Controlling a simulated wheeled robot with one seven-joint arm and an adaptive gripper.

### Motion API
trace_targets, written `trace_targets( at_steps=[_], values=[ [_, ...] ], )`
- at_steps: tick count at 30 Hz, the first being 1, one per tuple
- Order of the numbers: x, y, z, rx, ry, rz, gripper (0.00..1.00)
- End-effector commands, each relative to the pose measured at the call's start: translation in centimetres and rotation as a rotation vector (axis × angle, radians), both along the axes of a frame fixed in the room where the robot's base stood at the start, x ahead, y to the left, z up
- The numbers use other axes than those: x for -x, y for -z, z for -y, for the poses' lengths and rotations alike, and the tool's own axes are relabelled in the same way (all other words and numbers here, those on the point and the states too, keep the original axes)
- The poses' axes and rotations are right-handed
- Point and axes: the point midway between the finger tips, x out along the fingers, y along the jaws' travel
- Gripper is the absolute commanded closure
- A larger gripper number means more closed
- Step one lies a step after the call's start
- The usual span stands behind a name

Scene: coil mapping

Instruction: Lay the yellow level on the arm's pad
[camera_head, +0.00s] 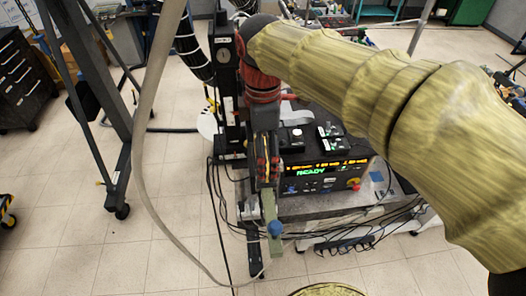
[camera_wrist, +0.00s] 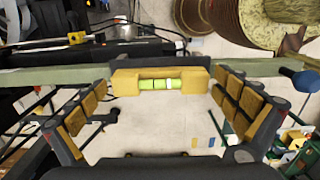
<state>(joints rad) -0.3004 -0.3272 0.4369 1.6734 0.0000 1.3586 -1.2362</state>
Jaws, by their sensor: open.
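The yellow level (camera_wrist: 130,82), with a bright green vial in its middle, lies lengthwise along the pale green bar (camera_wrist: 60,76) in the wrist view. It overlaps the bar's near edge; I cannot tell whether it rests fully on it, and no separate pad can be made out. My gripper (camera_wrist: 160,84) is open, with one padded finger beyond each end of the level and visible gaps at both ends. The level is not clear there.
A black control box with a lit READY display (camera_head: 311,171) stands on a metal table (camera_head: 330,203) beside my gripper. Loose black cables (camera_head: 365,232) hang along its front. A dark tripod-like stand (camera_head: 100,95) is at left. A brown spool (camera_wrist: 212,14) shows in the wrist view.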

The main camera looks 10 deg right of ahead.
Motion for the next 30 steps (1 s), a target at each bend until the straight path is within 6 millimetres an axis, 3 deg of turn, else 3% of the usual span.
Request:
trace_targets(
  at_steps=[10, 21, 30],
  values=[
    [-0.1, -1.4, 0.0, -0.001, 0.0, 0.003, 0.0],
    [-0.1, -8.6, 0.0, -0.001, 0.0, 0.003, 0.0],
    [0.0, -12.0, 0.0, 0.0, 0.0, 0.0, 0.0]
  ],
)
